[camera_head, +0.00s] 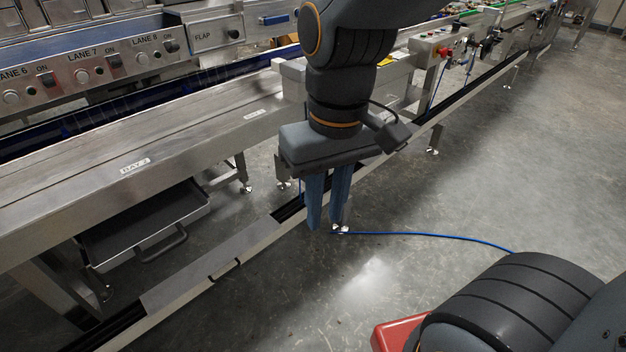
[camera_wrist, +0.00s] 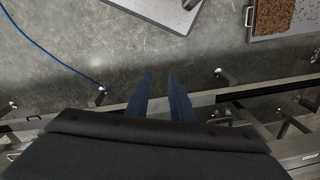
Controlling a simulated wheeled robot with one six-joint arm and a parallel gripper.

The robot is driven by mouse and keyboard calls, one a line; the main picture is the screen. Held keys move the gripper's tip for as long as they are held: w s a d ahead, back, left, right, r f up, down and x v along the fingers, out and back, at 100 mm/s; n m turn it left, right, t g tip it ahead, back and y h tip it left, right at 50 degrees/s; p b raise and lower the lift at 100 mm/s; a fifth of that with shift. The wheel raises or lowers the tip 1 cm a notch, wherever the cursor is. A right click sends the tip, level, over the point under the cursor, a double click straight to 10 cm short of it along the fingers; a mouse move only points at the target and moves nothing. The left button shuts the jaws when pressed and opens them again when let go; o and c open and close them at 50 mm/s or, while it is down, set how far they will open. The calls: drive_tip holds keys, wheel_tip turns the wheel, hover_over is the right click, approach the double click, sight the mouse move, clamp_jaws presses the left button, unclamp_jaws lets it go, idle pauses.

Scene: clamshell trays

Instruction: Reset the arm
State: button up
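My gripper (camera_head: 326,226) hangs with its two blue fingers pointing down, in front of the conveyor frame and over the grey floor. The fingers are apart, with a narrow empty gap between them. In the wrist view my gripper (camera_wrist: 160,76) also shows nothing between the fingertips, only bare floor beyond. My arm comes down from the top of the head view, bent above the line's front edge. No part of the gripper visibly touches anything.
The steel conveyor line (camera_head: 150,165) runs along the left to the back. A dark drawer tray (camera_head: 150,225) sits beneath it. A blue cable (camera_head: 430,236) crosses the floor. A tray of brown material (camera_wrist: 285,37) is at the wrist view's upper right. The right floor is mostly clear.

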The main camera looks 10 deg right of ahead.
drive_tip(key=d+r+m+p, duration=0.3)
drive_tip(key=d+r+p, duration=0.6)
drive_tip(key=p, duration=0.9)
drive_tip(key=shift+r+h, duration=0.3)
drive_tip(key=shift+r, duration=0.25)
